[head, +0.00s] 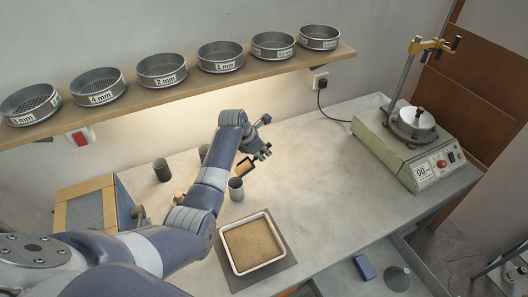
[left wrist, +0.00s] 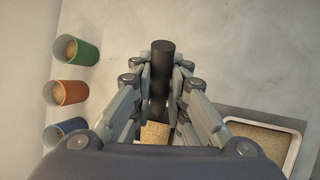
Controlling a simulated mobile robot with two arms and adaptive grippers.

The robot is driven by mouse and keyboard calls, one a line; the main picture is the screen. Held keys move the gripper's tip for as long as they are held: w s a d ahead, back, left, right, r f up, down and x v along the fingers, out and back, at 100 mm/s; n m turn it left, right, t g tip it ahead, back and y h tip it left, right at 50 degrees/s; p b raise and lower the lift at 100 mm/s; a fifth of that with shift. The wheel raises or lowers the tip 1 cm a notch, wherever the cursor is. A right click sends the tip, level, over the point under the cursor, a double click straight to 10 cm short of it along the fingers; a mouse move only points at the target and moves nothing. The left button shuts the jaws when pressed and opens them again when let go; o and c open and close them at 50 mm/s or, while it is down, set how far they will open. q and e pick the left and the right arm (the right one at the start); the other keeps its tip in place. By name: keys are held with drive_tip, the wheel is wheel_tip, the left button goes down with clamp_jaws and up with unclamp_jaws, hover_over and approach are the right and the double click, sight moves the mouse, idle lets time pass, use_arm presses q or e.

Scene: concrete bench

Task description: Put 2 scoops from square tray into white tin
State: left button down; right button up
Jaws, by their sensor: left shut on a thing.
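My left gripper (head: 256,158) is shut on the dark handle of a scoop (head: 245,163), held above the bench. In the left wrist view the handle (left wrist: 162,60) runs between the fingers, with tan grain (left wrist: 155,132) showing below them. A pale grey tin (head: 236,190), the lightest tin in view, stands upright just below the scoop in the head view. I cannot see it in the left wrist view. The square tray (head: 228,245) of tan sand lies nearer me on a dark mat; its rim also shows in the left wrist view (left wrist: 290,126). My right gripper is out of view.
The left wrist view shows green (left wrist: 85,53), orange (left wrist: 75,92) and blue (left wrist: 72,128) tins holding tan material. A wooden-framed box (head: 90,207) is at left, a scale-like machine (head: 405,150) at right. The bench's right middle is clear.

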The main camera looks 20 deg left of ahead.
sight(251, 161)
use_arm(q)
drive_tip(key=shift+s+a+r+t+h, duration=0.3)
drive_tip(key=shift+r+t+h, duration=0.2)
drive_tip(key=shift+r+t, duration=0.1)
drive_tip(key=shift+s+a+r+t+h, duration=0.4)
drive_tip(key=shift+s+a+t+h, duration=0.2)
drive_tip(key=shift+s+t+h, duration=0.25)
drive_tip(key=shift+s+a+r+t+b, duration=0.2)
drive_tip(key=shift+t+b, duration=0.25)
drive_tip(key=shift+b, duration=0.45)
drive_tip(key=shift+s+a+r+n+t+h+b, duration=0.1)
drive_tip(key=shift+s+a+n+t+h+b, duration=0.2)
drive_tip(key=shift+b, duration=0.75)
drive_tip(key=shift+s+a+r+t+h+b, duration=0.2)
drive_tip(key=shift+t+h+b, duration=0.1)
drive_tip(key=shift+b, duration=0.55)
drive_tip(key=s+a+f+n+t+h+b, duration=0.2)
drive_tip(key=s+a+t+h+b, duration=0.3)
drive_tip(key=b, duration=1.3)
drive_tip(key=shift+s+a+t+b, duration=0.3)
drive_tip(key=shift+s+a+t, duration=1.05)
drive_tip(key=shift+s+t, duration=0.9)
drive_tip(key=shift+w+n+t+h, duration=0.25)
drive_tip(key=shift+n, duration=0.05)
